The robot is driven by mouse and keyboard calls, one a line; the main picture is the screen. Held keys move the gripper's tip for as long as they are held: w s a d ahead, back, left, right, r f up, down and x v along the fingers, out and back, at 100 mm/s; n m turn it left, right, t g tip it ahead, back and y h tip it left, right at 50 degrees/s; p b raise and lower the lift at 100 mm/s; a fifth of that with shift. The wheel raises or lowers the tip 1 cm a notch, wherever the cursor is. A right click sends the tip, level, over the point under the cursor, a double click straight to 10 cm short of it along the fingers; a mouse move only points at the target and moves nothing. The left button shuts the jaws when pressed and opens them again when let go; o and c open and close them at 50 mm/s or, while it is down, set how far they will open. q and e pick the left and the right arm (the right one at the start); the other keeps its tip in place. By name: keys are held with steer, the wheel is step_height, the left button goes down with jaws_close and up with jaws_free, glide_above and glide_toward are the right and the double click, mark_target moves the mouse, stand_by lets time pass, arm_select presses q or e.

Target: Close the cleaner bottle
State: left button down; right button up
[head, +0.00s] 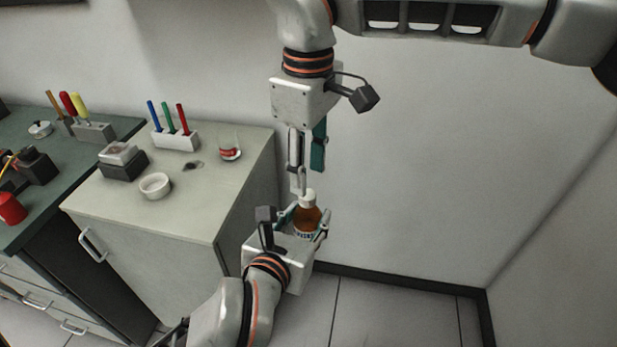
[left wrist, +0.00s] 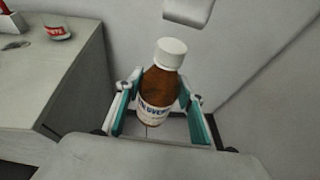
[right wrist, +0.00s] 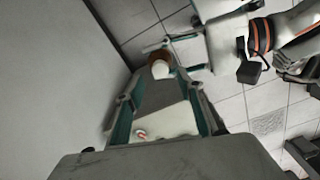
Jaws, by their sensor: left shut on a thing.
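The cleaner bottle is brown with a white and blue label (head: 306,218). It stands roughly upright in my left gripper (head: 304,224), which is shut around its body. In the left wrist view the bottle (left wrist: 158,88) sits between the teal finger pads. A white cap (left wrist: 171,53) sits on its neck; I cannot tell how tightly. My right gripper (head: 308,178) points down just above the cap, its fingers apart and empty. A pale fingertip of it hangs above the cap in the left wrist view. In the right wrist view the cap (right wrist: 161,69) shows beyond the open fingers.
A pale cabinet (head: 222,190) stands left of the bottle. On it are a red-labelled glass (head: 230,150), a white bowl (head: 155,186) and a rack of coloured sticks (head: 175,141). A wall (head: 420,150) is behind. The floor to the right is clear.

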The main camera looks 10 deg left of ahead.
steer(key=shift+c, duration=0.6)
steer(key=n, duration=0.3)
steer(key=shift+r, duration=0.15)
steer(key=n, duration=0.5)
steer(key=shift+a+r+n, duration=0.1)
steer(key=shift+r+n, duration=0.15)
steer(key=shift+n, duration=0.05)
steer(key=n, duration=0.5)
steer(key=shift+r, duration=0.25)
steer(key=n, duration=0.3)
steer(key=shift+r+n, duration=0.15)
steer(key=shift+n, duration=0.15)
steer(key=n, duration=0.5)
steer(key=shift+r, duration=0.25)
steer(key=n, duration=0.3)
steer(key=shift+r, duration=0.15)
steer(key=n, duration=0.5)
steer(key=shift+r, duration=0.25)
steer(key=n, duration=0.4)
steer(key=shift+w+r, duration=0.1)
steer(key=shift+r, duration=0.1)
